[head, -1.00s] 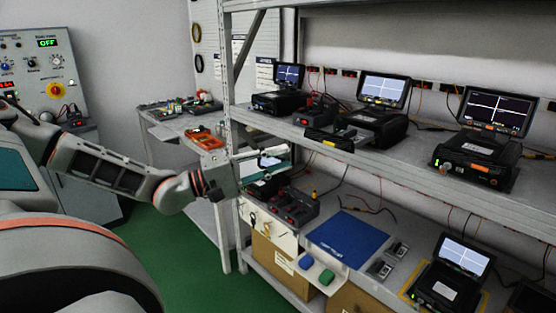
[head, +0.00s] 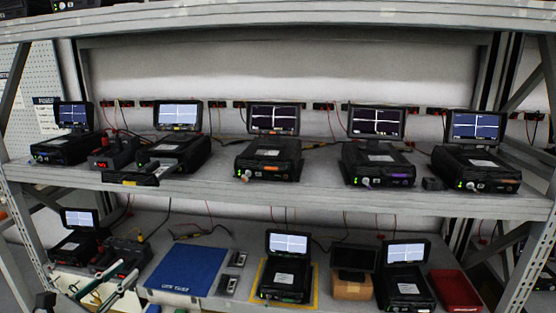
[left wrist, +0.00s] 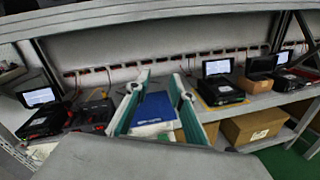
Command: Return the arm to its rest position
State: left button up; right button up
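My left gripper (head: 108,285) shows at the bottom left of the head view, in front of the lower shelf's left part. In the left wrist view my left gripper (left wrist: 160,78) has its two green-edged fingers spread wide. They are open and empty, with a blue mat (left wrist: 153,108) on the shelf beyond, seen between them. Most of my left arm is out of the head view. My right gripper is in neither view.
A metal rack holds several black test units on its upper shelf (head: 300,196) and more below. The blue mat (head: 187,269) lies on the lower shelf. A red tray (head: 456,290) is at lower right. Cardboard boxes (left wrist: 254,128) stand under the lower shelf.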

pick_arm(q)
jog(key=s+d+f+n+g+y, duration=0.1)
jog(key=s+d+f+n, duration=0.15)
jog(key=f+n, duration=0.4)
jog(key=s+d+f+n+g, duration=0.2)
jog(key=d+f+n, duration=0.1)
jog(key=f+n, duration=0.3)
jog(key=s+d+f+n+g+y, duration=0.1)
jog(key=s+d+f+n, duration=0.15)
jog(key=f+n, duration=0.35)
jog(key=s+d+f+n+g, duration=0.3)
jog(key=s+d+f+n, duration=0.9)
jog(key=n, duration=0.7)
jog(key=shift+s+f+h+p, duration=0.35)
jog(key=shift+s+f, duration=0.35)
jog(key=shift+s, duration=0.55)
